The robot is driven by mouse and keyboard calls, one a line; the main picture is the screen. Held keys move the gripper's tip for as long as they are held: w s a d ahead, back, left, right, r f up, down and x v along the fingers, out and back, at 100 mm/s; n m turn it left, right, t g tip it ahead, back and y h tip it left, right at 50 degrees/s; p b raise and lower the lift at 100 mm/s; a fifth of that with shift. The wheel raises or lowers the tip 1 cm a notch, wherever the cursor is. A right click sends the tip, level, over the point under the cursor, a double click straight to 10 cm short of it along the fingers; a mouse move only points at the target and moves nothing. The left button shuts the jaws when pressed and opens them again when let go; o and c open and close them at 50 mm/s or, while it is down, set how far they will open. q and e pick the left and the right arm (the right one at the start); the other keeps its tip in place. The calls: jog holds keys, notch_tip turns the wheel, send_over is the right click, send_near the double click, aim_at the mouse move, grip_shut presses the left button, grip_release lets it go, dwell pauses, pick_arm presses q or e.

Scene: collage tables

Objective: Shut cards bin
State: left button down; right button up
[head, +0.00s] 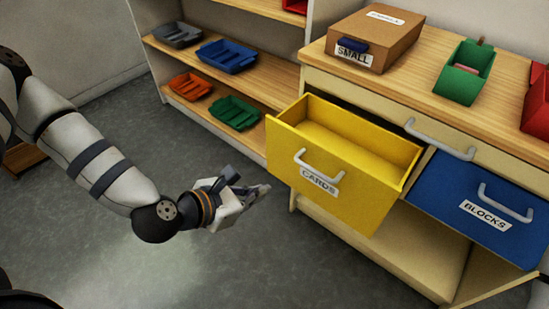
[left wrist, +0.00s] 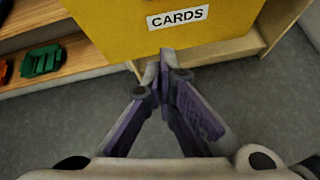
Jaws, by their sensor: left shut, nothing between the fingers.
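The yellow cards bin (head: 333,166) is a drawer pulled out from the cabinet, with a grey handle (head: 318,172) and a CARDS label (head: 320,181) on its front. Its inside looks empty where I can see it. Its lower front and label also show at the top of the left wrist view (left wrist: 130,28). My left gripper (head: 262,189) is shut and empty, just left of and in front of the bin's front, seemingly apart from it. Its closed fingers show in the left wrist view (left wrist: 165,62). My right gripper is not in view.
A blue BLOCKS bin (head: 462,190) sits right of the yellow one. The cabinet top holds a cardboard box (head: 385,40) marked SMALL and a green bin (head: 462,82). Shelves at the back left hold coloured trays (head: 225,56). The floor (head: 190,275) in front is clear.

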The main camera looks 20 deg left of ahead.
pick_arm(q)
jog(key=shift+w+d+f+n+t+b, duration=0.25)
jog(key=shift+w+f+n, duration=0.25)
jog(key=shift+w, duration=1.85)
jog(key=shift+w+d+f+n+t+b, duration=0.15)
jog(key=shift+w+d+f+n, duration=0.3)
jog(key=shift+w, duration=1.9)
jog(key=shift+w+d+f+n+t+b, duration=0.2)
jog(key=shift+w+f+n, duration=0.25)
jog(key=shift+w, duration=1.9)
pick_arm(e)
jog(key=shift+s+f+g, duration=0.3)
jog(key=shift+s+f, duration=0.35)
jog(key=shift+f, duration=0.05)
pick_arm(q)
jog(key=shift+f, duration=0.1)
